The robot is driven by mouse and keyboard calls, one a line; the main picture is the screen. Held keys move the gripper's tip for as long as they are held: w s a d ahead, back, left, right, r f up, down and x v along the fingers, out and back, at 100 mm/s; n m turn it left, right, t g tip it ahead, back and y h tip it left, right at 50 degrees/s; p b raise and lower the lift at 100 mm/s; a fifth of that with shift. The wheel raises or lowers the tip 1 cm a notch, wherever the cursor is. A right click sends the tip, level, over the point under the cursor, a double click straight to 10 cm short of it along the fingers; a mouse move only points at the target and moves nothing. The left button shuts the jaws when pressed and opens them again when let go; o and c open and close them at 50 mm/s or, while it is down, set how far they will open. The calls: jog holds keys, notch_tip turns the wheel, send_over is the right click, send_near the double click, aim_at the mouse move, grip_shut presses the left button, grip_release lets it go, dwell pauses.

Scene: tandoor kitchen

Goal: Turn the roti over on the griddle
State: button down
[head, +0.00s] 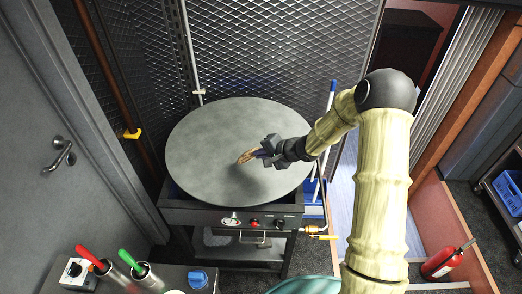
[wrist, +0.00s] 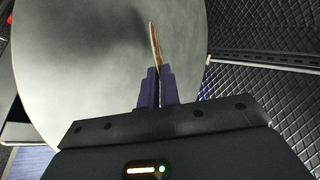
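The griddle (head: 215,165) is a large round grey plate on a dark stand in the head view; it also fills the left half of the wrist view (wrist: 75,90). My gripper (head: 263,152) is above the griddle, right of its middle. The roti (head: 247,156) is a thin brown piece at my fingertips. In the wrist view the roti (wrist: 156,45) is seen edge-on, standing up from between my two fingers (wrist: 155,88), which are closed on it. A shadow lies on the griddle below. I cannot tell whether the roti's lower edge touches the griddle.
A stand front with knobs (head: 253,222) is below the griddle. A counter at the lower left holds containers with a red-handled (head: 90,258) and a green-handled tool (head: 130,260). Mesh walls stand close behind. A fire extinguisher (head: 445,262) is at the lower right. The griddle's left half is bare.

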notch_tip(320, 180, down, 3)
jog(key=shift+f+b, duration=0.1)
jog(key=shift+b, duration=1)
jog(key=f+b, duration=0.1)
jog(key=b, duration=0.2)
jog(key=shift+f, duration=0.4)
jog(key=shift+b, duration=0.3)
jog(key=c, duration=1.6)
grip_release()
jog(key=shift+o, duration=0.2)
jog(key=shift+d, duration=0.1)
jog(key=v, duration=0.7)
jog(key=shift+s+r, duration=0.15)
jog(key=shift+r, duration=0.05)
jog(key=shift+d, duration=0.1)
